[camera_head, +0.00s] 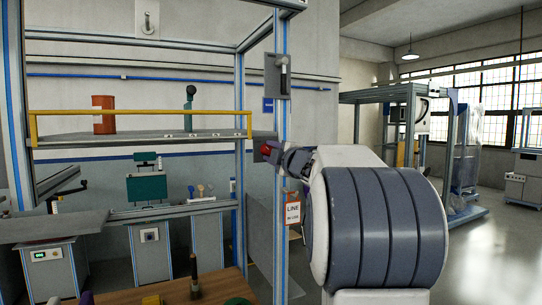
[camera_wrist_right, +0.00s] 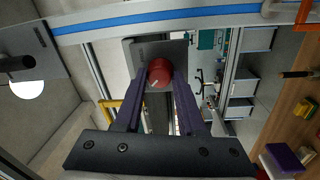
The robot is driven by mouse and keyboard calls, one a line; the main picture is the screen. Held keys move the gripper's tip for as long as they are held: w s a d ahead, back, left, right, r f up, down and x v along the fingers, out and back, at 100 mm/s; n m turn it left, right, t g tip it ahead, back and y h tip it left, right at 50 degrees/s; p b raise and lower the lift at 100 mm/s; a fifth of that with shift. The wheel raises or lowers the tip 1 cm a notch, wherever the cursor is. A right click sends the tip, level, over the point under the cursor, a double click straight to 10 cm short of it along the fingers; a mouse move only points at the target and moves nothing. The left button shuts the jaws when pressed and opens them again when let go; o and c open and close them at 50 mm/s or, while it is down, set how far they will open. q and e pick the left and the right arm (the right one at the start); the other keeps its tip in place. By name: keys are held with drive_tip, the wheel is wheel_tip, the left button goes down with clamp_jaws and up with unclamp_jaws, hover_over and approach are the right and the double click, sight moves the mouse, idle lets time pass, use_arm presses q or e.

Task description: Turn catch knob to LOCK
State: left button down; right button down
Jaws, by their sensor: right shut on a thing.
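The red catch knob (camera_wrist_right: 159,72) sits on a grey plate (camera_wrist_right: 176,49) fixed to the metal frame. A short pale mark shows on its face; I cannot read any LOCK lettering. The knob also shows in the head view (camera_head: 266,149), small, beside the upright post. My right gripper (camera_wrist_right: 160,80) is shut on the knob, one dark finger on each side of it. In the head view my right gripper (camera_head: 279,153) reaches in from the right, with my arm's large grey part behind it. My left gripper is in neither view.
The frame's upright post (camera_head: 281,190) stands right beside the gripper, with a lever switch box (camera_head: 278,76) above and a hanging LINE tag (camera_head: 293,212) below. A shelf (camera_head: 150,136) with an orange canister (camera_head: 103,115) is at left. A wooden bench (camera_head: 175,290) is below.

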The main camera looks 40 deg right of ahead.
idle(0.5)
drive_tip(key=c, duration=0.5)
unclamp_jaws()
drive_tip(key=b+v, duration=0.2)
drive_tip(key=v, duration=0.8)
drive_tip(key=shift+s+b, duration=0.2)
drive_tip(key=shift+b, duration=0.2)
